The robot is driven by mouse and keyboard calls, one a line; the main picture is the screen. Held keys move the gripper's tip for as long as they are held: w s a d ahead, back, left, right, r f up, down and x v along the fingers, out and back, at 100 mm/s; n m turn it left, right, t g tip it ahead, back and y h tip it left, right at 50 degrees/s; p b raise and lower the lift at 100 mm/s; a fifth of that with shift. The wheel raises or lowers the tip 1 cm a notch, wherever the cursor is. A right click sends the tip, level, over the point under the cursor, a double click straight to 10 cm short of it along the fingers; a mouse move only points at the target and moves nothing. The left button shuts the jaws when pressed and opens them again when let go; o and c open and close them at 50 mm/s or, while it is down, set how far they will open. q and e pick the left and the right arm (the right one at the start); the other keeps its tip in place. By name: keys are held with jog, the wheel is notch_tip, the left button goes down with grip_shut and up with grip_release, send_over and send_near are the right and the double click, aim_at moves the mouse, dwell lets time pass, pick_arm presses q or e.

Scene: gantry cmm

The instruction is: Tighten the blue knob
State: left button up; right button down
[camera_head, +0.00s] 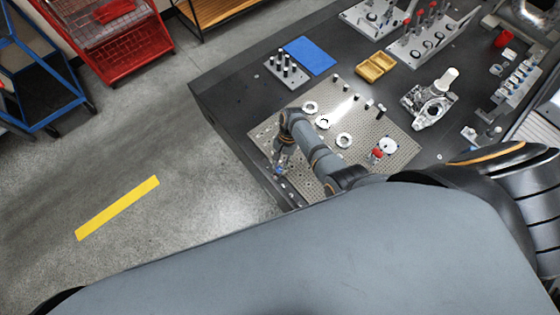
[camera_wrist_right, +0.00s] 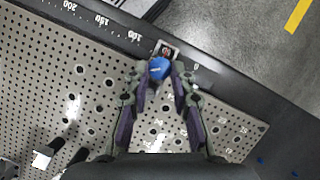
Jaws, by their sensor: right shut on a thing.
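The blue knob (camera_wrist_right: 159,68) sits at the edge of the perforated plate (camera_wrist_right: 60,90), on a small metal fitting, in the right wrist view. My right gripper (camera_wrist_right: 160,72) has its two fingertips on either side of the knob and is shut on it. In the head view my right gripper (camera_head: 279,165) reaches down at the left edge of the plate (camera_head: 395,160); the knob is mostly hidden there and only a speck of blue shows by the fingers. My left gripper is in neither view.
The plate carries white rings (camera_head: 344,140), dark posts and a red-topped part (camera_head: 377,153). A blue mat (camera_head: 310,55), a pin block (camera_head: 286,70), a yellow tray (camera_head: 375,66) and a metal casting (camera_head: 430,105) stand on the dark table. Floor lies beyond its left edge.

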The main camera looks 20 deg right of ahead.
jog(key=shift+s+d+r+m+t+y+p, duration=0.1)
jog(key=shift+r+m+t+y+p, duration=0.2)
jog(key=shift+m+p, duration=0.6)
jog(key=m, duration=0.1)
jog(key=m+p, duration=0.1)
jog(key=m, duration=0.1)
jog(key=shift+s+f+t, duration=0.15)
jog(key=shift+t, duration=0.25)
jog(key=m, duration=0.1)
jog(key=m+t+p, duration=0.1)
jog(key=shift+s+d+f+m+y, duration=0.1)
jog(key=shift+s+m+y, duration=0.05)
jog(key=shift+m+y, duration=0.2)
jog(key=shift+s+m+t, duration=0.15)
jog(key=shift+m+t, duration=0.75)
jog(key=shift+m, duration=1.35)
jog(key=c, duration=1.1)
grip_release()
